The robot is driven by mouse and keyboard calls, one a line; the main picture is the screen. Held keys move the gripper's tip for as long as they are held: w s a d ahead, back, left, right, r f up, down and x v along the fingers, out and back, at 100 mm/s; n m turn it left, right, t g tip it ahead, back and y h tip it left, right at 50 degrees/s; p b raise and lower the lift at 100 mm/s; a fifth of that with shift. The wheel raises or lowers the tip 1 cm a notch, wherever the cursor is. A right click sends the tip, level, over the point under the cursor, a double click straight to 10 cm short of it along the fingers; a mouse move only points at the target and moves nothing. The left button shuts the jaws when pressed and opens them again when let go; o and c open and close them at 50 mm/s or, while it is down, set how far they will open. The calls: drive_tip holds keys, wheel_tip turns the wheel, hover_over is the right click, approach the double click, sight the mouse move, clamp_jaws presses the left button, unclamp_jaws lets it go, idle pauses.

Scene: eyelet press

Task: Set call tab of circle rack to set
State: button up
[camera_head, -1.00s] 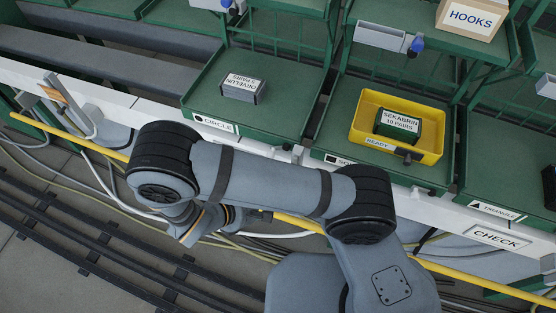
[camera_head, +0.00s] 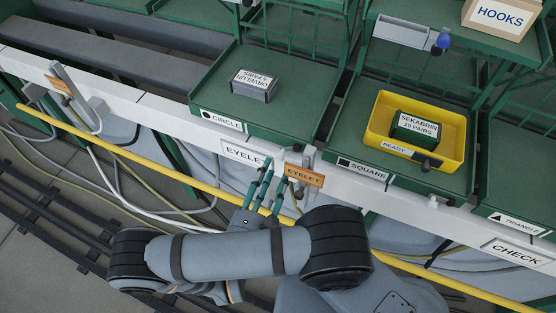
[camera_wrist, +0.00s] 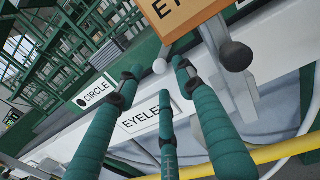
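The circle rack (camera_head: 225,107) is the green tray at left centre in the head view, with a white CIRCLE label on its front edge. The label also shows in the wrist view (camera_wrist: 95,92). My gripper (camera_head: 275,172), with teal fingers, is below the rack's front edge, in front of the white rail. Its fingers are apart and empty, also in the wrist view (camera_wrist: 157,72).
An orange EYELET sign (camera_head: 304,175) and a grey lever with a dark knob (camera_wrist: 235,57) stand close right of my fingers. A grey box (camera_head: 252,85) lies on the circle rack. The square rack holds a yellow bin (camera_head: 455,157). A yellow pipe (camera_head: 140,160) runs below the rail.

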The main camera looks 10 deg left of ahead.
sight(279, 159)
drive_tip(key=shift+w+d, duration=0.15)
drive_tip(key=shift+w, duration=0.85)
drive_tip(key=shift+w+d, duration=0.15)
drive_tip(key=shift+w, duration=0.85)
drive_tip(key=shift+c, duration=0.2)
clamp_jaws()
